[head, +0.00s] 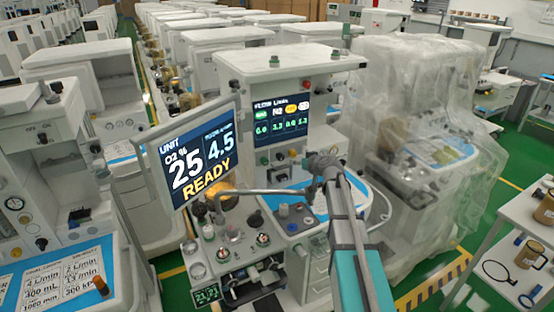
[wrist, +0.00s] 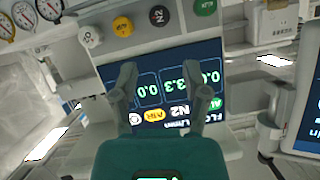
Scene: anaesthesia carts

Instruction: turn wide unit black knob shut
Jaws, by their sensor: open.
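The wide unit (head: 290,62) stands in the middle of the head view, with a lit flow display (head: 282,120). Its black knob, marked N2 (wrist: 159,16), shows at the top edge of the wrist view, between an orange knob (wrist: 123,27) and a green knob (wrist: 205,7). A pale knob (wrist: 90,36) is at the row's left end there. My gripper (wrist: 159,70) is open and empty. Its fingers lie over the flow display in the wrist view, apart from the black knob. In the head view my gripper is beside the unit's right front, its fingers hard to make out.
A tilted monitor reading READY (head: 197,155) stands left of my gripper. A metal bar (head: 265,191) runs just left of my arm. A plastic-covered cart (head: 410,120) is close on the right. A side table (head: 520,250) with mugs stands at the far right.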

